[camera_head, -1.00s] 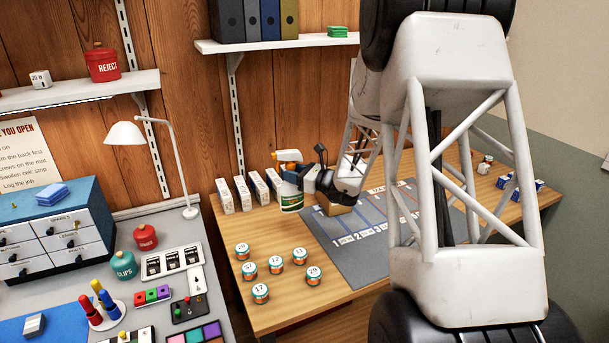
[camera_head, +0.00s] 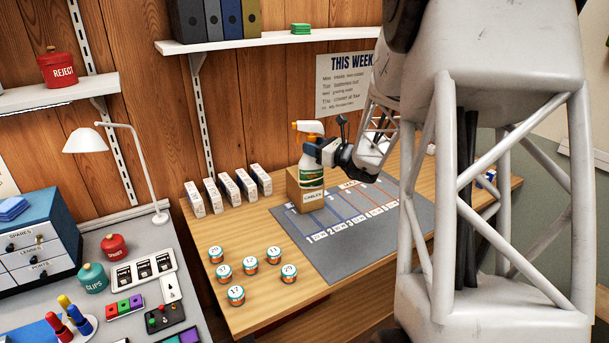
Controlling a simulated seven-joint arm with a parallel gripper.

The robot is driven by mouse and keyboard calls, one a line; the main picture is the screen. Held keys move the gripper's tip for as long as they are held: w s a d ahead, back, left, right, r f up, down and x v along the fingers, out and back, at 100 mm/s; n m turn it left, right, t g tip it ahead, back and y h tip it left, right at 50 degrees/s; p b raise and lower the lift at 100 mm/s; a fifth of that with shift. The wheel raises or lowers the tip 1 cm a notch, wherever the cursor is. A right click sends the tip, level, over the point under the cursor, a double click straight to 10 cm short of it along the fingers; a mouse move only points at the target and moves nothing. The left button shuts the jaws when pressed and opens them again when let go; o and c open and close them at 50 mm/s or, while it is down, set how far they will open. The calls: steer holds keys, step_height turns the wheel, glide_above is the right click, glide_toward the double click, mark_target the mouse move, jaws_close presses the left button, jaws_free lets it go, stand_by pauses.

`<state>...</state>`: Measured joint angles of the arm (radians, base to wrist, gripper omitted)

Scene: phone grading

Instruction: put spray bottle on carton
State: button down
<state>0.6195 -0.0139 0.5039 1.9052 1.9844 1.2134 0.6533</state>
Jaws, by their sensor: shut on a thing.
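The spray bottle (camera_head: 310,172) is white with a green label and an orange nozzle. My gripper (camera_head: 322,150) is shut on its upper part and holds it upright. The brown carton (camera_head: 294,196), labelled "CABLES", stands on the wooden table at the back left corner of the grey mat. The bottle overlaps the carton's top and upper front in this view. I cannot tell whether the bottle's base touches the carton. The bottle hides part of the carton, and my wrist hides the area to the right.
Several small white boxes (camera_head: 228,190) stand in a row left of the carton. Several numbered jars (camera_head: 249,264) stand on the front left of the table. The grey mat (camera_head: 335,262) has marked lanes. A shelf (camera_head: 270,42) with binders hangs above.

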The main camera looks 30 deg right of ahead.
steer(key=shift+s+d+r, duration=0.15)
steer(key=shift+d+r, duration=0.05)
steer(key=shift+d, duration=0.1)
steer(key=w+d, duration=0.3)
steer(key=w, duration=0.4)
steer(key=w+d+f, duration=0.1)
steer(key=w+d, duration=0.2)
steer(key=w, duration=0.4)
steer(key=shift+w+d+f, duration=0.25)
steer(key=shift+w, duration=0.1)
stand_by(0.4)
steer(key=shift+f, duration=1.85)
steer(key=c, duration=0.7)
jaws_free()
steer(key=shift+f, duration=0.1)
